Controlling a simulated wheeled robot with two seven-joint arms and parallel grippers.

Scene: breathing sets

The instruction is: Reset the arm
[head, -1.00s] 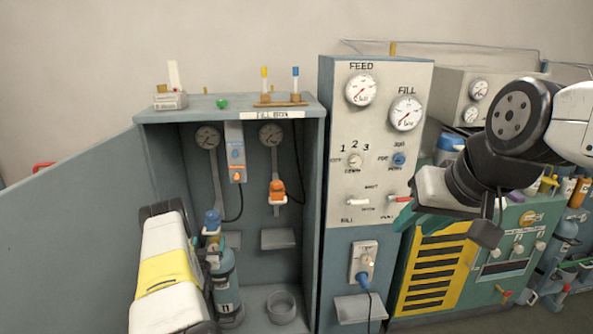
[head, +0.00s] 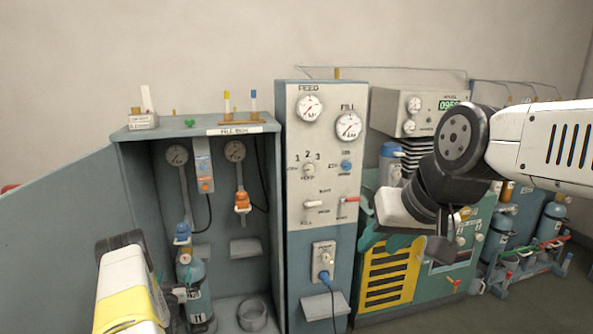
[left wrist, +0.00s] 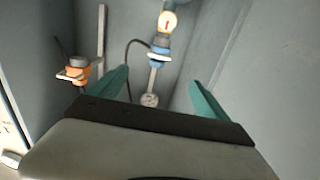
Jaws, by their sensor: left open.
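My left gripper (left wrist: 158,98) is open in the left wrist view, its two teal fingers apart with nothing gripped between them. In the head view my left arm comes in at the lower left, beside the blue-grey cylinder (head: 196,292) in the fill booth; its fingertips are hard to make out there. My right gripper (head: 372,232) is in front of the control panel's right edge and the yellow vent; its teal fingers are partly hidden by the wrist, and their opening is unclear.
The fill booth (head: 128,190) has an open door (head: 60,230) at left, an orange connector (head: 242,201) and a grey ring (head: 252,315). The control panel (head: 325,180) stands in the middle. Racked cylinders (head: 550,222) are at far right.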

